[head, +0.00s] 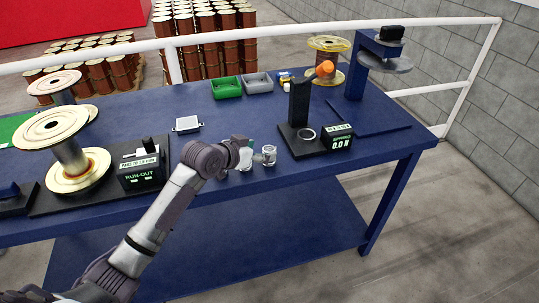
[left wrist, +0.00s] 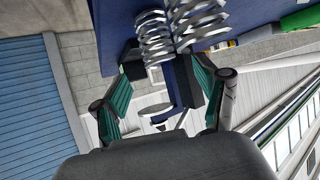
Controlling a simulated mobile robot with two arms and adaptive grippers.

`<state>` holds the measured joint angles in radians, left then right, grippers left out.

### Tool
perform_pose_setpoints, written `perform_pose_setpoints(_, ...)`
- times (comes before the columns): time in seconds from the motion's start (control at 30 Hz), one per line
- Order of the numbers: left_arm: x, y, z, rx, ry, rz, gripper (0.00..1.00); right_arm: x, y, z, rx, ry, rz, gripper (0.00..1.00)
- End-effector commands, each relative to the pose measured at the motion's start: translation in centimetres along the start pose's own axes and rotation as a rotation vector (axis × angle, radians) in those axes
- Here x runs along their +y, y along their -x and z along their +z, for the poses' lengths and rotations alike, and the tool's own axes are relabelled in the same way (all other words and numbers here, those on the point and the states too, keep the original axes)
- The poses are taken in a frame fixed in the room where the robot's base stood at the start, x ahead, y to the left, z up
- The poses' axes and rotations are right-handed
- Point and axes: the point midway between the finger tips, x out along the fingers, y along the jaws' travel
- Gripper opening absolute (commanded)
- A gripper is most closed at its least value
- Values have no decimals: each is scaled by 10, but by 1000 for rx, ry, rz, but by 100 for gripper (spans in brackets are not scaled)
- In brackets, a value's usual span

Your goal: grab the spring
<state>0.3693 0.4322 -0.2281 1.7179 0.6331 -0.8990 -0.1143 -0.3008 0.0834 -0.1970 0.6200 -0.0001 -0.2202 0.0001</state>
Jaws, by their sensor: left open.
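The spring (head: 269,155) is a small silvery coil standing near the front edge of the blue table in the head view. My left gripper (head: 246,157) is just left of it, apart from it. In the left wrist view the open left gripper (left wrist: 163,85) shows two fingers with teal pads and nothing between them that I can tell is held. Silvery coils (left wrist: 154,40) show at the top, beyond the fingertips, as two stacks. I cannot tell whether they are one spring or two. My right gripper is in neither view.
A black stand with a green-lit display (head: 341,140) is right of the spring. A run-out box (head: 140,174) and a large spool (head: 70,160) are to the left. Green (head: 226,88) and grey (head: 258,83) bins stand behind. Bare tabletop lies between the bins and spring.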

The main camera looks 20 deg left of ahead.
Motion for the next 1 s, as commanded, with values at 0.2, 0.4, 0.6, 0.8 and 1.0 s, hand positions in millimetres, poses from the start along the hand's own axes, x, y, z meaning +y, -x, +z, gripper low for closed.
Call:
perform_pose_setpoints(0.2,0,-21,-5,-1,3,2,73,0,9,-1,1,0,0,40)
perform_pose_setpoints(0.4,-1,-46,-4,-1,2,0,73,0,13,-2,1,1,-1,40)
perform_pose_setpoints(0.6,0,-53,-3,-1,-1,0,73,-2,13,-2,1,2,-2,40)
perform_pose_setpoints(0.8,-1,-52,-3,-1,-1,0,63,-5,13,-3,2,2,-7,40)
perform_pose_setpoints(1.0,-1,-52,-2,-1,0,-1,30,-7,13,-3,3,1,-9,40)
